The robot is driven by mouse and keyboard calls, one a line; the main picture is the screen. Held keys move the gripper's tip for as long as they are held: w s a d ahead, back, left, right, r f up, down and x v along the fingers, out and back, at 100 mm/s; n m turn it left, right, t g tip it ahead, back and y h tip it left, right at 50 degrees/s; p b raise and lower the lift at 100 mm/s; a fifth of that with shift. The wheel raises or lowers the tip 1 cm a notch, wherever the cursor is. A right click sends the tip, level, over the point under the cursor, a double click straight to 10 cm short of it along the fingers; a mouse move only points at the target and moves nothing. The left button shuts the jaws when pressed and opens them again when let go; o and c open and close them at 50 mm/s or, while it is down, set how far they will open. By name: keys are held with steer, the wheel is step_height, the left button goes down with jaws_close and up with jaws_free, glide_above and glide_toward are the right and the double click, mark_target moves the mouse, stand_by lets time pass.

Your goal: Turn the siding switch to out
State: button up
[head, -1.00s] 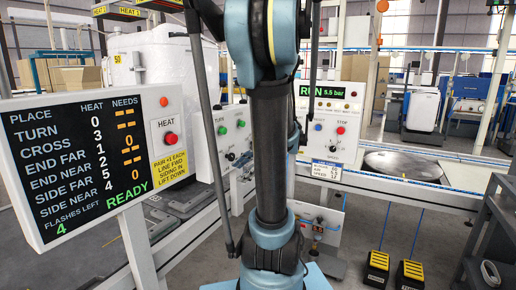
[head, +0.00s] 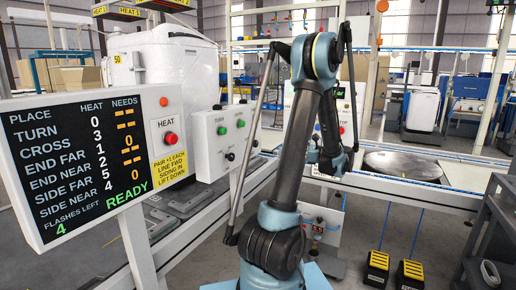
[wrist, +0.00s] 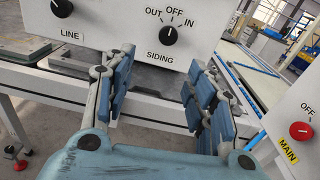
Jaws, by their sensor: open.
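The siding switch (wrist: 171,35) is a round black knob on a white panel, at the top centre of the wrist view. OUT is printed at its upper left, OFF above it and IN at its upper right. I cannot clearly tell which mark its pointer faces. My gripper (wrist: 160,62) is open and empty, with its blue-padded fingers spread below the knob in the picture, apart from it. In the head view the white control box (head: 207,155) stands left of my arm; my gripper is not clear there.
The black LINE knob (wrist: 62,8) sits left of the siding switch. A red MAIN knob (wrist: 301,131) is on a box at the right. A display board (head: 75,160) with a red HEAT button (head: 171,138) stands at left. Two yellow-black pedals (head: 377,268) lie on the floor.

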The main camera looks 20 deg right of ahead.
mark_target(257, 145)
steer(key=shift+m+t, duration=0.4)
steer(key=x, duration=1.5)
steer(key=shift+w, duration=0.65)
steer(key=c, duration=1.1)
